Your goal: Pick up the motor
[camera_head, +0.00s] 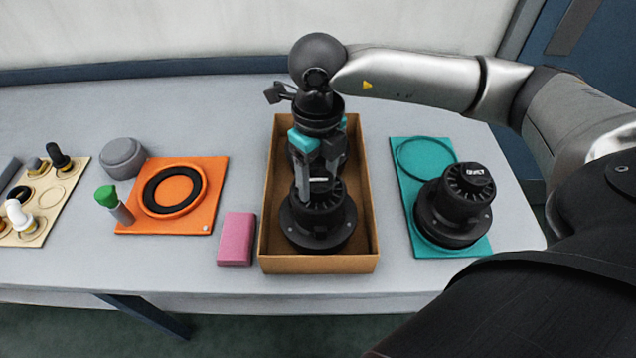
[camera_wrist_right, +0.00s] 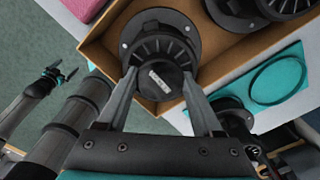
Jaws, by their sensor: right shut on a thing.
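A black motor (camera_head: 319,219) with a wide flanged base and a finned round top stands upright near the front of the open cardboard box (camera_head: 320,264). My right gripper (camera_head: 318,187) reaches straight down into the box and is shut on this motor's finned top. In the right wrist view, its two fingers lie on either side of the motor's top (camera_wrist_right: 160,75), and a light label shows between them. Whether the base still touches the box floor is not clear. A second motor (camera_head: 455,205) stands on the teal mat (camera_head: 408,180) at the right.
Another dark motor sits farther back in the box, mostly hidden in the head view. A pink block (camera_head: 237,239) lies left of the box. Farther left are an orange tray (camera_head: 208,214) with a black ring, a green-capped bottle (camera_head: 113,204), a grey round piece (camera_head: 122,158) and a beige board.

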